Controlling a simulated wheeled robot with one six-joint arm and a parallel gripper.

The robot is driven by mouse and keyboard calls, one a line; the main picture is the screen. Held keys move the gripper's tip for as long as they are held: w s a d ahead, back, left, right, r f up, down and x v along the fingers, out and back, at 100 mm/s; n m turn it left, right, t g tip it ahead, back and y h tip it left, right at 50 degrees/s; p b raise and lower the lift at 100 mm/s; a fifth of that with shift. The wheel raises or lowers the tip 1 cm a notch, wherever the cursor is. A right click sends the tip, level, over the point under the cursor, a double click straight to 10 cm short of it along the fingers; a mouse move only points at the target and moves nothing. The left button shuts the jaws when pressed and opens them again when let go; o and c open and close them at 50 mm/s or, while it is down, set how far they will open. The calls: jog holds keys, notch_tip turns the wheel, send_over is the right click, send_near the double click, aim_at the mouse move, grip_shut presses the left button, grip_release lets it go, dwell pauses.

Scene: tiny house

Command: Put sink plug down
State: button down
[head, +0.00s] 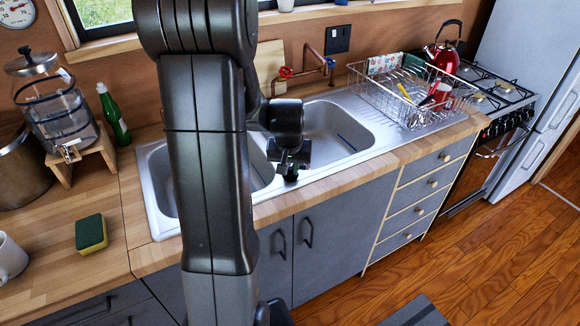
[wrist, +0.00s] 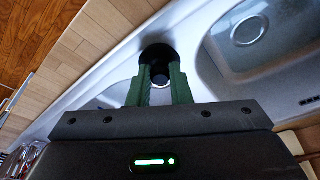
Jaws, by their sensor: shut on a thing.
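My gripper (head: 290,170) hangs over the front edge of the double metal sink (head: 340,125), near the divider between the basins. In the wrist view its green fingers (wrist: 162,85) are shut on a black round sink plug (wrist: 158,52). The plug appears over the pale sink rim and divider, with a basin (wrist: 255,50) to the right. I cannot tell whether the plug touches the metal. In the head view the plug is too small and dark to make out clearly. My arm hides part of the left basin.
A wire dish rack (head: 405,95) stands on the drainboard at the right. A red-handled copper tap (head: 300,72) is behind the sink. The wooden front edge is clear.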

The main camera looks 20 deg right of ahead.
jog(key=c, duration=1.3)
grip_release()
jog(key=shift+f, duration=0.15)
jog(key=shift+r, duration=0.7)
jog(key=v, duration=1.1)
jog(key=shift+b, duration=0.3)
jog(key=x, duration=1.2)
jog(key=shift+s+f+p, duration=0.1)
jog(key=shift+f+p, duration=0.1)
jog(key=shift+p, duration=0.15)
jog(key=shift+r, duration=0.65)
